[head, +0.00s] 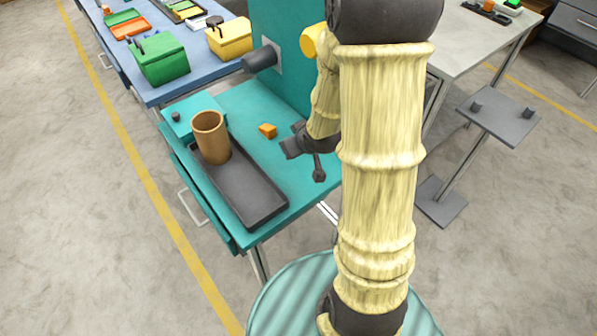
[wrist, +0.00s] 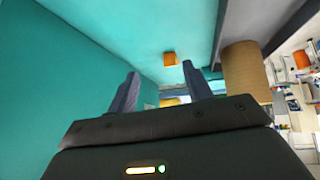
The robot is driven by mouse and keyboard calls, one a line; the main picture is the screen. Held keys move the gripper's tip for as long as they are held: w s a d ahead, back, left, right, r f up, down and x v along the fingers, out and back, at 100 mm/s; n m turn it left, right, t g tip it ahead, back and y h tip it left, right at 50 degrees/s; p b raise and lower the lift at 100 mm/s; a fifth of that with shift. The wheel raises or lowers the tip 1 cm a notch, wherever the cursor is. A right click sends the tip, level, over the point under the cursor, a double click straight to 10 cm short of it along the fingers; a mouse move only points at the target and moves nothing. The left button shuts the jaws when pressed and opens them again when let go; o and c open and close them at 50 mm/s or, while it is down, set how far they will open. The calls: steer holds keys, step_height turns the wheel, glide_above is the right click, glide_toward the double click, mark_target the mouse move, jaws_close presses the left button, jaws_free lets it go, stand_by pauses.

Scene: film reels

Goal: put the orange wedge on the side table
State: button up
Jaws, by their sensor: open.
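The orange wedge (head: 267,130) lies on the teal table (head: 262,103), right of the brown cylinder. It also shows in the wrist view (wrist: 170,59), ahead of the fingertips and a little above the space between them. My gripper (head: 304,160) is open and empty, over the right part of the teal table, right of the wedge and apart from it. Its two fingers show spread in the wrist view (wrist: 160,70). A small grey side table (head: 500,118) on a single post stands at the right, with two dark knobs on its top.
A brown cylinder (head: 211,137) stands at the far end of a dark tray (head: 245,188) on the teal table. A teal upright panel (head: 285,45) with a dark knob rises behind. A blue table (head: 190,77) holds a green bin (head: 162,62) and a yellow bin (head: 230,38).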

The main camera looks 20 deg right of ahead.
steer(key=s+a+r+m+g, duration=0.1)
steer(key=s+a+r+g, duration=0.1)
steer(key=s, duration=0.4)
steer(key=s+a+r+m+g, duration=0.1)
steer(key=s+a+r+g, duration=0.1)
steer(key=s, duration=0.4)
steer(key=shift+s+a+r+g, duration=0.2)
steer(key=shift+s+r+g, duration=0.2)
steer(key=shift+g, duration=0.2)
steer(key=shift+r, duration=0.1)
steer(key=w+p+v, duration=0.3)
steer(key=p+v, duration=1.1)
steer(key=shift+a+r+p, duration=0.25)
steer(key=shift+r+p, duration=0.15)
steer(key=shift+r, duration=0.1)
